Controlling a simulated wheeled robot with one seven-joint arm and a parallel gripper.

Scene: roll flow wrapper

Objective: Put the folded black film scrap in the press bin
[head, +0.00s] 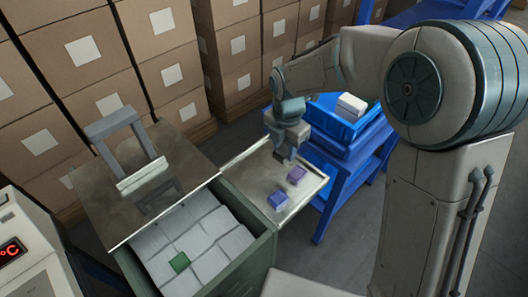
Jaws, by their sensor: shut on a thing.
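My gripper (285,156) points down over the side tray (312,187) and is shut on a small dark piece at its fingertips. The piece looks like the folded black film scrap, but it is too small and too dark against the fingers to make out its folds. No other black scrap shows. The press bin (252,222), a grey-green open box, stands in front and to the left of my gripper.
A metal lid plate (100,205) with a grey upright frame (110,124) adjoins the bin at left. A blue crate (340,120) on a blue stand is behind right. Stacked cartons (165,80) line the back.

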